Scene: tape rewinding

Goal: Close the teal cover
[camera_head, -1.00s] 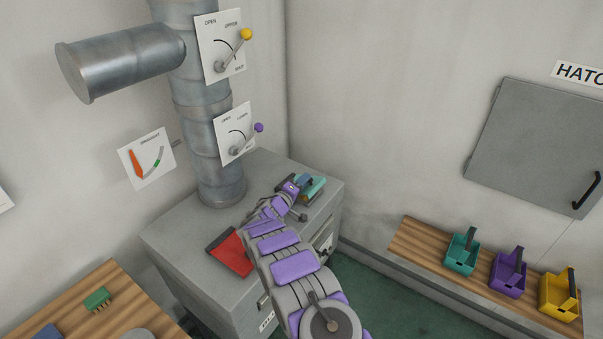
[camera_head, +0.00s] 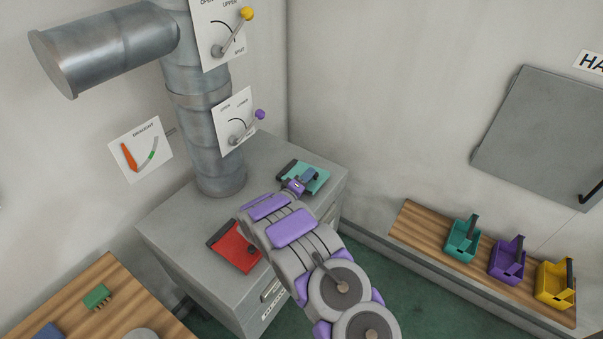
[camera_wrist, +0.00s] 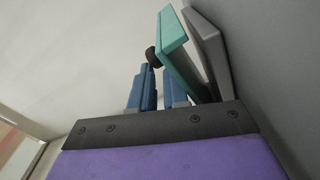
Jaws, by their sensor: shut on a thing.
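The teal cover (camera_head: 318,184) is at the back right of the grey cabinet's top, with a dark strip along its left side. In the wrist view the teal cover (camera_wrist: 172,36) stands beside a grey slab (camera_wrist: 206,45), with a narrow gap between them. I cannot tell how far the cover is tilted. My gripper (camera_head: 309,176) is at the cover. Its blue fingers (camera_wrist: 160,80) are close together, with a dark knob (camera_wrist: 151,55) at their tips against the cover. The contact is partly hidden.
A red cover (camera_head: 236,250) lies near the cabinet's (camera_head: 185,235) front left. A grey pipe (camera_head: 215,150) rises at the back left, with a purple-knobbed lever (camera_head: 260,115) beside it. A wooden shelf (camera_head: 415,222) with teal, purple and yellow bins is at right.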

